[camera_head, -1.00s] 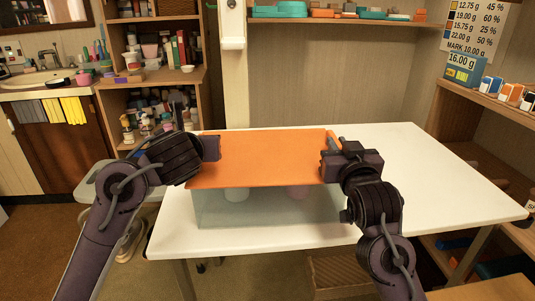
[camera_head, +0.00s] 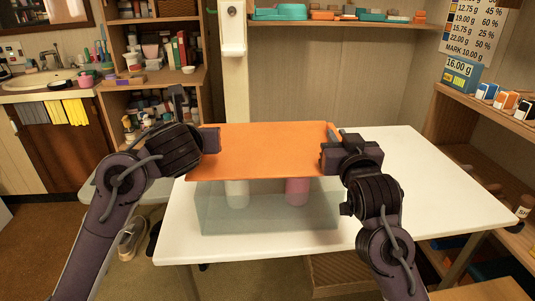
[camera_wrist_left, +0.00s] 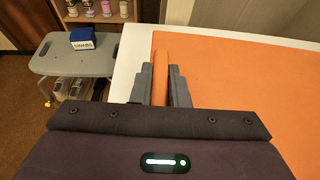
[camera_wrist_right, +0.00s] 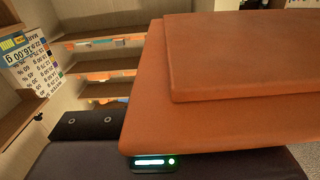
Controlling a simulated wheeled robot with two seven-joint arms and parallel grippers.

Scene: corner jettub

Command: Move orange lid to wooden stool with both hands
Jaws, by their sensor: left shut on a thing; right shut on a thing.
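The orange lid (camera_head: 262,150) is a flat panel, roughly level, held above a clear bin (camera_head: 270,215) on the white table (camera_head: 435,190). A gap shows between lid and bin. My left gripper (camera_head: 212,140) is shut on the lid's left edge; the left wrist view shows its fingers (camera_wrist_left: 160,82) on either side of an orange strip. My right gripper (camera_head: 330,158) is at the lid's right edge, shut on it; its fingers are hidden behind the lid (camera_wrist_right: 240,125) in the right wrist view. I cannot identify the wooden stool for sure; a wooden surface (camera_head: 485,291) shows at the lower right.
A white container (camera_head: 237,193) and a pink container (camera_head: 297,191) stand in the bin. A grey step stool (camera_wrist_left: 75,58) bearing a blue box (camera_wrist_left: 83,39) stands left of the table. Wooden shelves (camera_head: 480,105) flank the right side. The table's right part is clear.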

